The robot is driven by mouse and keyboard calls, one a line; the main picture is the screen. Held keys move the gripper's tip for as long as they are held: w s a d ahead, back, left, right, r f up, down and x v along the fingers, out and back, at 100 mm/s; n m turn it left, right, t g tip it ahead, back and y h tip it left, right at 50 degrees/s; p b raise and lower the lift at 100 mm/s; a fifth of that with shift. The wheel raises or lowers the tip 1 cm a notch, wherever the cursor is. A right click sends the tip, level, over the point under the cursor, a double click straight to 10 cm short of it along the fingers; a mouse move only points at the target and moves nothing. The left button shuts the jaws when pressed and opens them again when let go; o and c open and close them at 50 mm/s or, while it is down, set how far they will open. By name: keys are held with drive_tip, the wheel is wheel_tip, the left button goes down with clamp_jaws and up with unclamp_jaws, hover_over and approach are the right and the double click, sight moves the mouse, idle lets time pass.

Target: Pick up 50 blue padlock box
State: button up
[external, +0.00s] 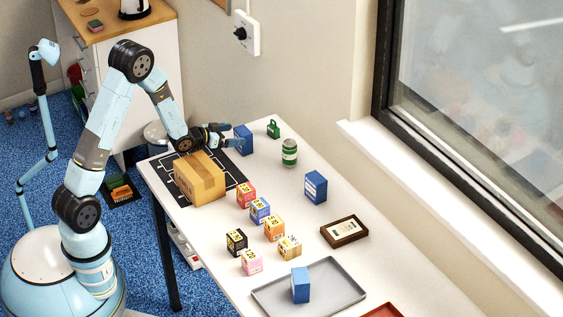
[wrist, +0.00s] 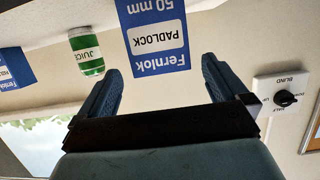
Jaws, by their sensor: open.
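The blue padlock box (external: 243,140) stands upright at the back of the white table. In the wrist view its blue and white label (wrist: 155,38) reads "Fernlok PADLOCK 50 mm", upside down. My gripper (external: 228,138) is at the box's left side, low over the table. In the wrist view my gripper (wrist: 160,66) is open, with the box ahead and in line with the gap between its fingers. The fingers do not visibly press on the box. Two similar blue boxes stand farther off: one at mid-table (external: 316,187) and one on the grey tray (external: 300,285).
A cardboard carton (external: 200,178) sits on a black mat below my forearm. Several small coloured boxes (external: 260,211) and a brown frame (external: 344,231) lie nearer. A wall switch (wrist: 283,96) is behind.

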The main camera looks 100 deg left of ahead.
sight(237, 133)
drive_tip(key=shift+x, duration=2.65)
drive_tip(key=shift+r, duration=0.1)
drive_tip(key=c, duration=1.1)
drive_tip(key=shift+r, duration=0.1)
